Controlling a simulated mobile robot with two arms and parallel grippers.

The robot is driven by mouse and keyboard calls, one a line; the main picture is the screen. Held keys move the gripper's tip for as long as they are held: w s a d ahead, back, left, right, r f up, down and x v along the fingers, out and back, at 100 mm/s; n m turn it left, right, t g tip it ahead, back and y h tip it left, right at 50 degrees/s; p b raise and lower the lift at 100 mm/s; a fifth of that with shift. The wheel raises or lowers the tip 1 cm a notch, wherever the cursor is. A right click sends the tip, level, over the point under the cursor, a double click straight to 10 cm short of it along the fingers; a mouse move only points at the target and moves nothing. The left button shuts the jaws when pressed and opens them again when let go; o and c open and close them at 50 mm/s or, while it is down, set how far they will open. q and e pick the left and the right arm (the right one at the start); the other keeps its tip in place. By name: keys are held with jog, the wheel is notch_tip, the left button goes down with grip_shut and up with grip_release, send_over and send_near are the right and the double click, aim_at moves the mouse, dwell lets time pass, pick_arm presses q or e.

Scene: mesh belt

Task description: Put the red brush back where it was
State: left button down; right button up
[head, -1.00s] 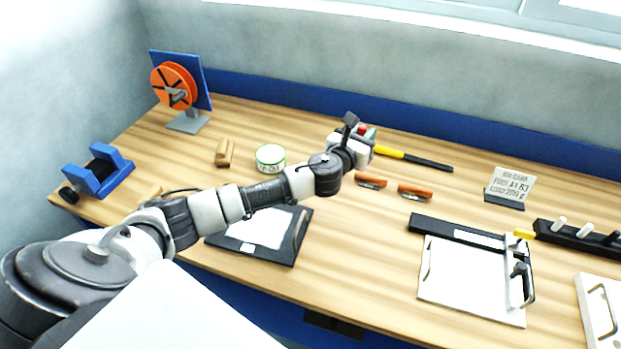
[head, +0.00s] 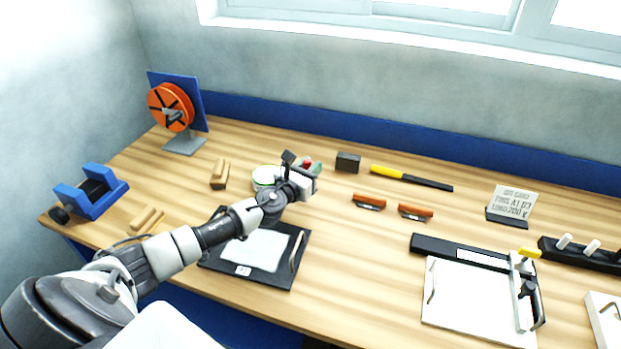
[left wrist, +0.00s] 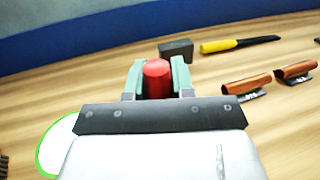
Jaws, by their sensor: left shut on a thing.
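My left gripper (head: 309,167) is shut on a red, round-ended thing, which I take to be the red brush (head: 307,162). In the left wrist view the red brush (left wrist: 157,76) sits between the two grey-green fingers, and only its rounded red end shows. The rest of it is hidden by the gripper. The gripper is over the table near the round green-rimmed tin (head: 265,177), to the left of a dark block (head: 348,162). My right gripper is not in view.
A yellow-and-black tool (head: 410,178) lies right of the dark block. Two orange-handled tools (head: 369,201) (head: 415,212) lie in front of it. A black board with white sheet (head: 290,275) lies near the front edge. A sign (head: 511,203) stands at right.

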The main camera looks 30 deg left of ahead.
pick_arm(q)
notch_tip(320, 180, down, 2)
jog(key=shift+f+b, duration=0.1)
jog(key=shift+b, duration=0.2)
jog(key=shift+f, duration=0.2)
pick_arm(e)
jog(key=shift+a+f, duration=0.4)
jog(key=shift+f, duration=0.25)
pick_arm(q)
jog(key=c, duration=1)
grip_release()
jog(key=shift+o, duration=0.2)
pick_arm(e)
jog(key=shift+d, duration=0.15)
pick_arm(q)
jog(key=shift+r, duration=0.1)
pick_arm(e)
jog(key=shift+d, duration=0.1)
